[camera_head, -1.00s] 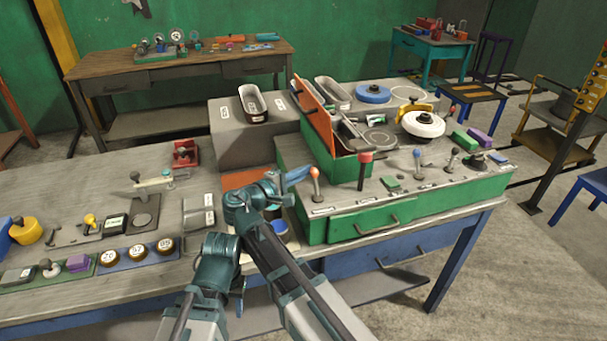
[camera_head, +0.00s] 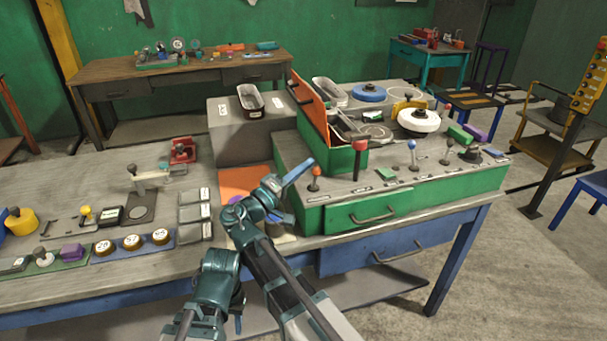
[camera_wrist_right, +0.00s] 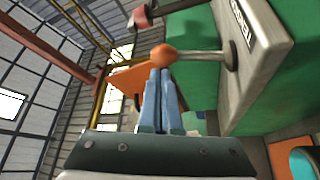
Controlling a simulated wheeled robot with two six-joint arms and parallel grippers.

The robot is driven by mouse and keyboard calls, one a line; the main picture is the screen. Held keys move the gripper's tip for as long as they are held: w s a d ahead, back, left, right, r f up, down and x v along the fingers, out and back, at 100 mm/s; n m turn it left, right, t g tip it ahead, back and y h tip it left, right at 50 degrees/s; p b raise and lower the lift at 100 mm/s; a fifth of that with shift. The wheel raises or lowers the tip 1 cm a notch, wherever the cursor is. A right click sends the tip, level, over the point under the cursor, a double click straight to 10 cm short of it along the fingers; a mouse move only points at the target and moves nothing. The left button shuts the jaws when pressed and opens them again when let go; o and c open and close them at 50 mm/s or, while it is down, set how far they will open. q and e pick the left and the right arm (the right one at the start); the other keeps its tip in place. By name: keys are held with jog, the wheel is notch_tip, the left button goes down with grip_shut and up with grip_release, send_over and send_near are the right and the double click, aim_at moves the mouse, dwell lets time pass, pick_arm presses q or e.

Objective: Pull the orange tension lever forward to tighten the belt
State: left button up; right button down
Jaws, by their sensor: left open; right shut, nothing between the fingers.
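The orange tension lever (camera_head: 316,172) is a ball knob on a short metal stem at the left front corner of the green-sided console. It leans toward the front. My right gripper (camera_head: 309,165) is shut and empty, its blue fingertips right at the knob's far left side. In the right wrist view the shut fingers (camera_wrist_right: 162,75) end at the orange knob (camera_wrist_right: 164,56), seemingly touching it and not around it. My left gripper (camera_head: 238,323) is low at the front, mostly hidden behind its own wrist. I see no belt that I can make out.
A red-knobbed lever (camera_head: 359,146) and a blue-knobbed lever (camera_head: 412,146) stand to the right on the console. An orange lid (camera_head: 309,108) stands open behind. A drawer handle (camera_head: 372,216) juts from the console's front.

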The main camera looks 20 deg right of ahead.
jog(key=shift+s+f+m+h+b, duration=0.35)
jog(key=shift+m+h+b, duration=0.25)
jog(key=shift+m, duration=0.2)
jog(key=shift+s+r+m, duration=0.1)
jog(key=shift+s+m, duration=0.2)
jog(key=shift+s, duration=0.35)
